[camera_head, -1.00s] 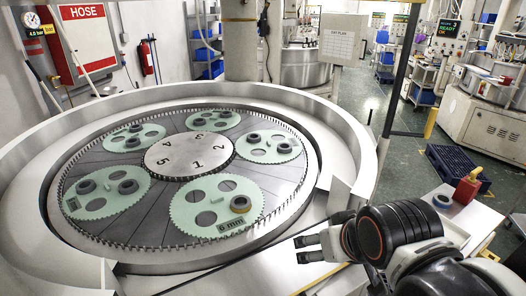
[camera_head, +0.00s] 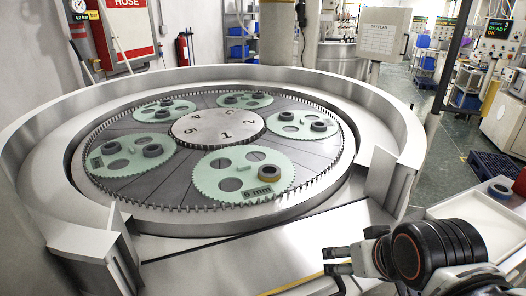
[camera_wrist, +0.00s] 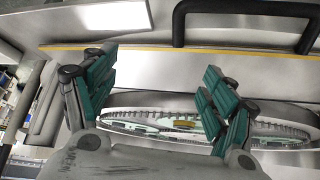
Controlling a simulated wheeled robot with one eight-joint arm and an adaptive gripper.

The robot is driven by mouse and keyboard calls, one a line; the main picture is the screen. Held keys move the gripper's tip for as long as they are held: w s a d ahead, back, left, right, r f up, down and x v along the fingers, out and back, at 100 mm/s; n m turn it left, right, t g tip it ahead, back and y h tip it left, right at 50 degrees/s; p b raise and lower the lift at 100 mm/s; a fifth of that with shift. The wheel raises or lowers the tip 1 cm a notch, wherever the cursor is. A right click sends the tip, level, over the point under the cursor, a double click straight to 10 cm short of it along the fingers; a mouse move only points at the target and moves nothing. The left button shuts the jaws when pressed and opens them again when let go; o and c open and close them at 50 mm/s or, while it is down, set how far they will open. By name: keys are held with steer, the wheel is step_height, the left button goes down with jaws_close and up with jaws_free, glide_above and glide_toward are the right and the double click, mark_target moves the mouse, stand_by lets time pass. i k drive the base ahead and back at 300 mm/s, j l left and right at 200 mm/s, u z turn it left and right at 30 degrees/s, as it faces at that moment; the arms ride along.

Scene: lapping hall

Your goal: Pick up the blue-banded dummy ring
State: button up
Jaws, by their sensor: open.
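A dark ring with a hint of blue (camera_head: 499,191) lies on the pale side table at the right edge of the head view; its band is too small to read surely. Another ring, with a yellow-orange band (camera_head: 269,172), sits on the green carrier marked 6 mm (camera_head: 230,184); its yellow band also shows in the wrist view (camera_wrist: 185,123). My gripper (camera_head: 337,261) is open and empty in front of the lapping machine, left of the side table and apart from both rings. In the wrist view its green-padded fingers (camera_wrist: 160,82) stand wide apart.
Several plain dark rings sit on the other carriers. A red bottle (camera_head: 520,182) stands beside the bluish ring. A dark bar handle (camera_wrist: 245,8) crosses the top of the wrist view.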

mark_target(498, 191)
steer(key=z, duration=1.5)
